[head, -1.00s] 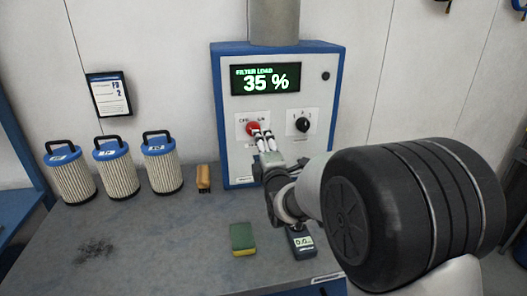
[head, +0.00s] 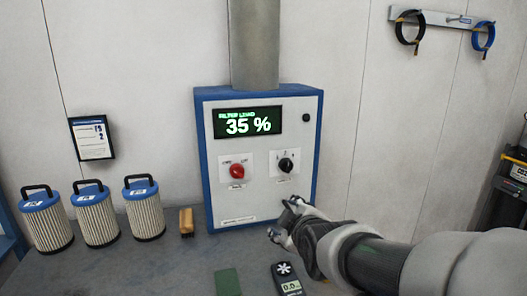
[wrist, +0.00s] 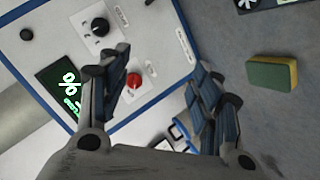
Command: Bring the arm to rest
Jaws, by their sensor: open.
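My gripper (head: 281,221) is in front of the lower right part of the blue and white control box (head: 212,185). It is open and empty, and it is apart from the red knob (head: 237,171) and the black knob (head: 286,165). In the wrist view my two fingers (wrist: 160,85) are spread, with the red knob (wrist: 134,80) showing in the gap beyond them. The box display (head: 248,123) reads "FILTER LOAD 35 %".
Several items stand on the bench: three filter cartridges (head: 97,222), a wooden-handled brush (head: 186,222), a sponge (head: 228,283) and a small meter (head: 288,280). A framed card (head: 92,138) and coiled cables (head: 409,28) hang on the wall. A dark cart (head: 503,205) stands at right.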

